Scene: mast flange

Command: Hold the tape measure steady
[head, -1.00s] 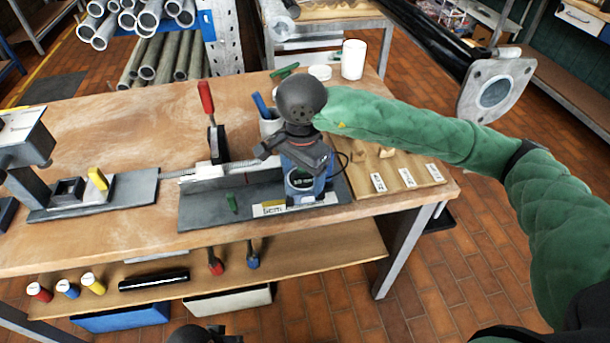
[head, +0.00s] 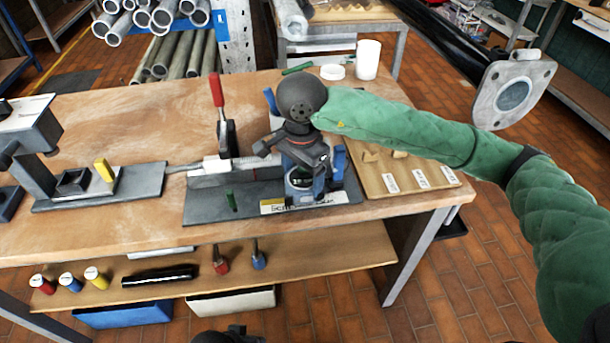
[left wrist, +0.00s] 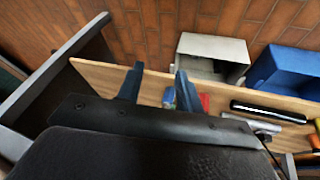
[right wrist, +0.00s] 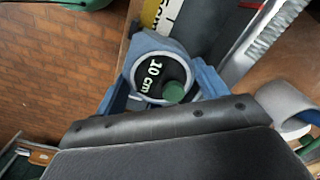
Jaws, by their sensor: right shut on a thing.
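The tape measure (right wrist: 160,76) is a round blue-grey case with a dark face marked "10 cm". It sits between the fingers of my right gripper (right wrist: 160,95), which is shut on it. In the head view my right gripper (head: 303,172) points down over the right end of the dark plate (head: 205,208) on the bench and mostly hides the tape measure. A small green round part overlaps the dark face in the right wrist view. My left gripper (left wrist: 158,85) is open and empty, below and in front of the bench; the head view shows only its dark top (head: 228,336).
The lower shelf (head: 330,260) holds colored cans and tools above blue and white bins (head: 235,300).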

